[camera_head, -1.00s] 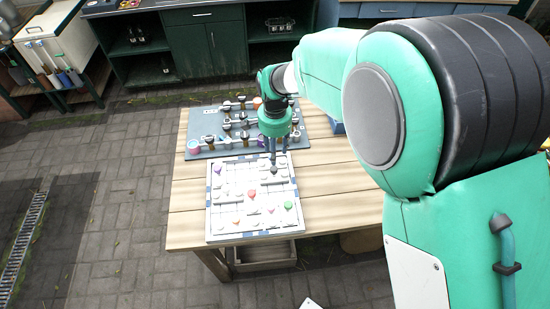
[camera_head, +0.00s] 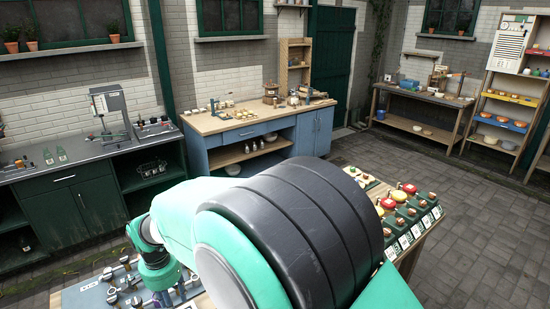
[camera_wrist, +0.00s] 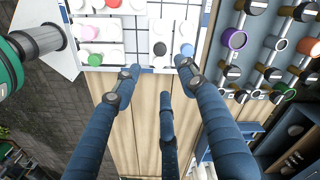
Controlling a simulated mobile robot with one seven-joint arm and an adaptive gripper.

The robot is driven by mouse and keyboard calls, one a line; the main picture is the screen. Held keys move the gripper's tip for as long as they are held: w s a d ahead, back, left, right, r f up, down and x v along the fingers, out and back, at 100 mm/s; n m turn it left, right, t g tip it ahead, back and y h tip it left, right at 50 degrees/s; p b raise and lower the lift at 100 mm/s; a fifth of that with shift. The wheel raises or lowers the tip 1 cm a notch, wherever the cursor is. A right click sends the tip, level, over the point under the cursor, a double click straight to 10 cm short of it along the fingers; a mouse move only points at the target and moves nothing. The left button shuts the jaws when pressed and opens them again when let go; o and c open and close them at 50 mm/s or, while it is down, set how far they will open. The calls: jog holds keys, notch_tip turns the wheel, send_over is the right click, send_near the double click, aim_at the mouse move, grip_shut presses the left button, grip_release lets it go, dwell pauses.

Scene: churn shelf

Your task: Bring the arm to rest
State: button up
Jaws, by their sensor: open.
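My gripper (camera_wrist: 158,82) shows in the wrist view with its blue fingers spread apart and nothing between them. The fingertips hang over the near edge of a white gridded board (camera_wrist: 137,54) with white blocks and coloured pieces, above a wooden table (camera_wrist: 125,150). I cannot tell the exact gap to the board. In the head view my green and black arm fills the lower middle and reaches to the lower left; the fingertips are cut off or hidden there.
A grey panel with knobs and rings (camera_wrist: 224,60) lies right of the fingers in the wrist view. In the head view, a row of green boxes with red and yellow tops (camera_head: 408,215) stands right of my arm. A blue workbench (camera_head: 265,125) stands behind. Paved floor (camera_head: 480,200) is clear at right.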

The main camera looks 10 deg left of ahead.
jog(key=w+d+r+t, duration=0.1)
jog(key=w+d+r, duration=0.1)
jog(key=d+r, duration=0.65)
jog(key=w+d+r+y, duration=0.15)
jog(key=d+r, duration=0.35)
jog(key=d, duration=0.6)
jog(key=w+d+r+t, duration=0.1)
jog(key=w+d+r, duration=0.1)
jog(key=d+r, duration=0.6)
jog(key=s+d+r+t, duration=0.1)
jog(key=s+d, duration=0.5)
jog(key=d, duration=0.4)
jog(key=s+d+r+t+h+b, duration=0.1)
jog(key=s+d, duration=0.5)
jog(key=d, duration=0.4)
jog(key=s+d+r+t, duration=0.1)
jog(key=s+d, duration=0.5)
jog(key=d, duration=0.4)
jog(key=shift+s+d+t, duration=0.15)
jog(key=shift+d+t, duration=0.15)
jog(key=shift+d, duration=0.1)
